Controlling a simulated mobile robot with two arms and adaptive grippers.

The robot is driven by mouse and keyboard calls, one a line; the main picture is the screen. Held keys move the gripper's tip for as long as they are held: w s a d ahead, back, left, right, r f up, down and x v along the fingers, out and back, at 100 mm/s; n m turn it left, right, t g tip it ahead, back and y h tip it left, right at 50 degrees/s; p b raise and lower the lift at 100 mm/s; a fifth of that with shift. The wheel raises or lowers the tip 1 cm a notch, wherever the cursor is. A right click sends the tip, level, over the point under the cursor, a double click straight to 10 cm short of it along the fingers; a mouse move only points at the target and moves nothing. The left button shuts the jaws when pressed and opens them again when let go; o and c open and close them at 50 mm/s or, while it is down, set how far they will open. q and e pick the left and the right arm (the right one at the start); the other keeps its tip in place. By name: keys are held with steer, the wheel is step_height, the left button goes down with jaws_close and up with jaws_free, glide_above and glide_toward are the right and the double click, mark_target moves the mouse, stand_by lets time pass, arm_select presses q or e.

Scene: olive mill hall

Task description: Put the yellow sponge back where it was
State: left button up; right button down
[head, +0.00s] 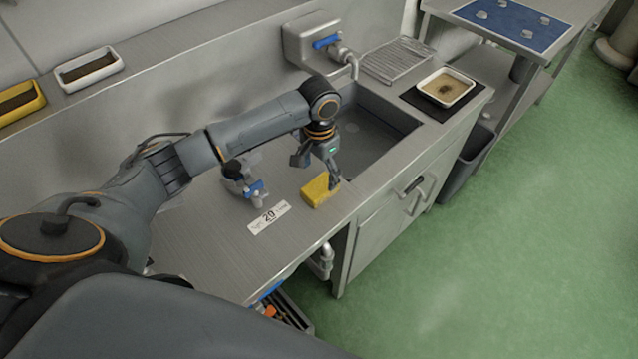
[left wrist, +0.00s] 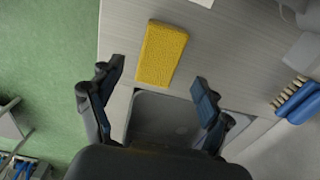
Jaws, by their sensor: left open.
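The yellow sponge (head: 318,191) lies flat on the steel counter, near its front edge and just left of the sink. It also shows in the left wrist view (left wrist: 162,53), just beyond the fingertips. My left gripper (head: 316,171) is open and empty, pointing down close above the sponge and the near sink edge. In the left wrist view its two fingers (left wrist: 158,75) stand wide apart, with the sponge's near end roughly between their tips. I cannot tell whether a finger touches the sponge. My right gripper is not in view.
The sink basin (head: 375,135) lies right of the sponge. A label marked 20 (head: 269,217) and a blue-handled fitting (head: 254,190) are to the left. A blue brush (left wrist: 298,101) shows in the left wrist view. A white tray (head: 446,88) stands beyond the sink.

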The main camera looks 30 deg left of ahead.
mark_target(319, 186)
arm_select(q)
step_height(319, 186, up, 6)
steer(key=shift+f+b, duration=0.1)
steer(key=shift+b, duration=0.25)
stand_by(0.4)
